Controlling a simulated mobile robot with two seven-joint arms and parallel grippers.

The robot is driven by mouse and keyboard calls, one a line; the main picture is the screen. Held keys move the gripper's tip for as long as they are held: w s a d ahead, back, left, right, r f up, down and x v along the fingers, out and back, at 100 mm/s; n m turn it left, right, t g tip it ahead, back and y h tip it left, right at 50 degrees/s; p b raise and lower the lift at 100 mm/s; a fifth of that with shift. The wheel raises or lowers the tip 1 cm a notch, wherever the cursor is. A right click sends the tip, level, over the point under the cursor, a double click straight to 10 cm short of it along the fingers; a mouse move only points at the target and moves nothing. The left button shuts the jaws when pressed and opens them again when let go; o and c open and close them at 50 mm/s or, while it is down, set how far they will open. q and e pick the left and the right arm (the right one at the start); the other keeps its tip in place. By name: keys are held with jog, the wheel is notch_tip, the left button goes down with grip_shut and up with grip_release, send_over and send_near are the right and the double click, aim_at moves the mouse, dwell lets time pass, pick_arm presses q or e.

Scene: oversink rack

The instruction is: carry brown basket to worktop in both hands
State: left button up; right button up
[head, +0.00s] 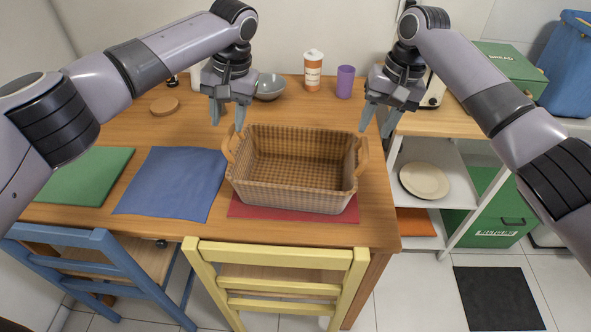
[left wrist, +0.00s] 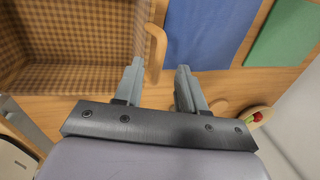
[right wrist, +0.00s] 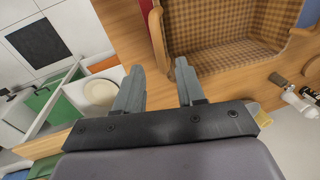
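The brown checked basket (head: 300,195) stands upright and empty on a red mat on the wooden table (head: 370,210). It has a tan handle at each end. My left gripper (head: 227,127) is open above and just behind the left handle (head: 229,148); this handle also shows ahead of its fingers in the left wrist view (left wrist: 158,48). My right gripper (head: 375,132) is open above and just behind the right handle (head: 362,157); this handle lies ahead, between its fingers, in the right wrist view (right wrist: 157,38). Neither gripper visibly touches the basket.
A blue mat (head: 170,182) and green mat (head: 85,175) lie left of the basket. A grey bowl (head: 269,87), orange-white cup (head: 313,72) and purple cup (head: 345,82) stand behind. A wood-topped shelf unit (head: 440,123) is at right. Yellow (head: 275,255) and blue (head: 105,262) chairs stand in front.

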aim_at(227, 138)
pick_arm(q)
jog(key=shift+x, duration=3.45)
pick_arm(e)
jog(key=shift+w+a+f, duration=0.1)
jog(key=shift+a+f, duration=0.1)
jog(key=shift+f, duration=0.95)
jog(key=shift+s+a+f, duration=0.1)
jog(key=shift+a+f, duration=0.15)
jog(key=shift+f, duration=0.85)
jog(key=shift+w+a+f, duration=0.1)
jog(key=shift+a+f, duration=0.1)
jog(key=shift+f, duration=0.95)
pick_arm(q)
grip_shut()
pick_arm(e)
grip_shut()
